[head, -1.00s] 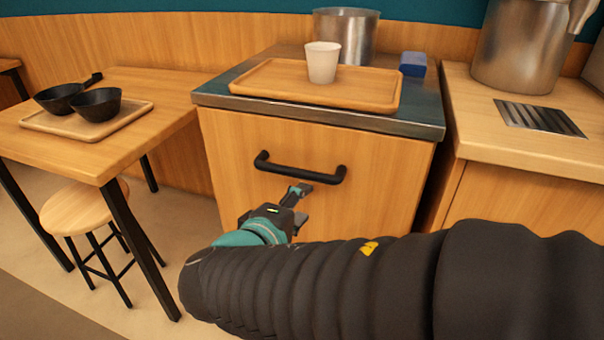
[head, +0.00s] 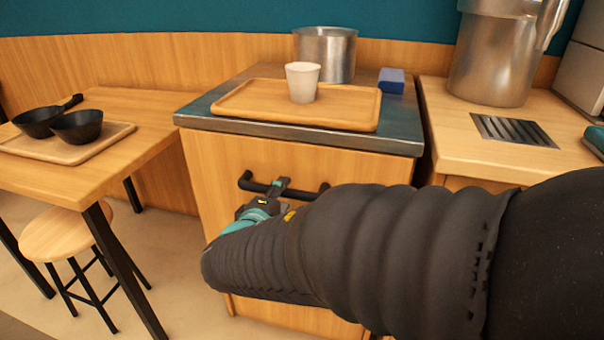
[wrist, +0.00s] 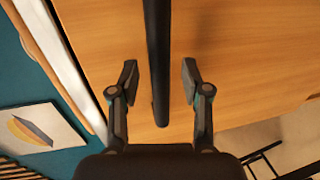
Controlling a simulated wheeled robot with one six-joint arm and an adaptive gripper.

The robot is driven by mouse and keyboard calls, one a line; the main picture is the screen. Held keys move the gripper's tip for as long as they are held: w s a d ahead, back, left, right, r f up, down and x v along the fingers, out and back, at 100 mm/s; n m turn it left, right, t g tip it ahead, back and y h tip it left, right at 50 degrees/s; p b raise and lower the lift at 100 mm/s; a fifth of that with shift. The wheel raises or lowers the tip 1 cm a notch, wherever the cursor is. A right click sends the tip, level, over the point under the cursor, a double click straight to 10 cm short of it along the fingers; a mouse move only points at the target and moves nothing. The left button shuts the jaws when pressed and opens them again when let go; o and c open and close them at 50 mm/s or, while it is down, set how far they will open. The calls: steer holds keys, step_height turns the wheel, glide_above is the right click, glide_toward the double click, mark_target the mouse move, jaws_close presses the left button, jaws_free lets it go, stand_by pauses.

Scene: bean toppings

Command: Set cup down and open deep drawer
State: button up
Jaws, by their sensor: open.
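The white cup (head: 303,82) stands upright on a wooden tray (head: 232,101) on top of the counter cabinet. Below is the wooden drawer front (head: 212,175) with a black bar handle (head: 247,183); the drawer looks shut. My gripper (head: 280,186) is at the handle, in front of its middle. In the wrist view my gripper (wrist: 160,82) is open, with one finger on each side of the black handle (wrist: 157,50). Gaps show between the handle and both fingers. My arm hides the lower right of the drawer front in the head view.
A counter with a large pot (head: 492,60) and a metal grate (head: 512,130) is at right.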

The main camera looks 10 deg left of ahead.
steer(key=shift+x, duration=1.05)
jaws_close()
